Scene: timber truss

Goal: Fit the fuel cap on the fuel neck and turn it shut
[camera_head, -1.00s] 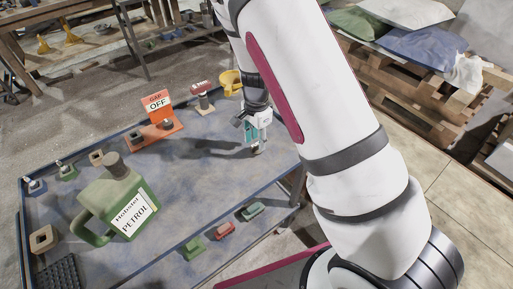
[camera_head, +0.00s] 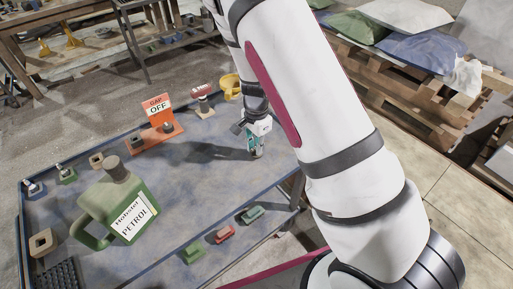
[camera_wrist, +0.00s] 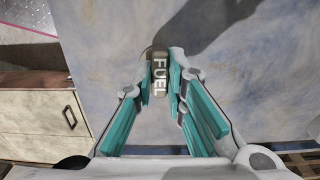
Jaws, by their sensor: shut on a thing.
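The fuel cap (camera_wrist: 160,76) shows in the wrist view as a narrow grip bar lettered FUEL, with a brownish rounded edge beyond it. My gripper (camera_wrist: 161,80), with teal finger pads, is shut on this bar from both sides. In the head view my gripper (camera_head: 254,149) points down near the right edge of the blue table, and a small brownish part of the cap (camera_head: 257,155) shows under its fingertips. The cap is at or close to the tabletop; I cannot tell whether it touches it. I cannot clearly pick out the fuel neck.
The blue table (camera_head: 185,190) has clear room in its middle. A green petrol can (camera_head: 112,205) stands left. An orange GAS OFF stand (camera_head: 157,108), a red-topped post (camera_head: 202,97) and a yellow mug (camera_head: 231,86) stand along the back.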

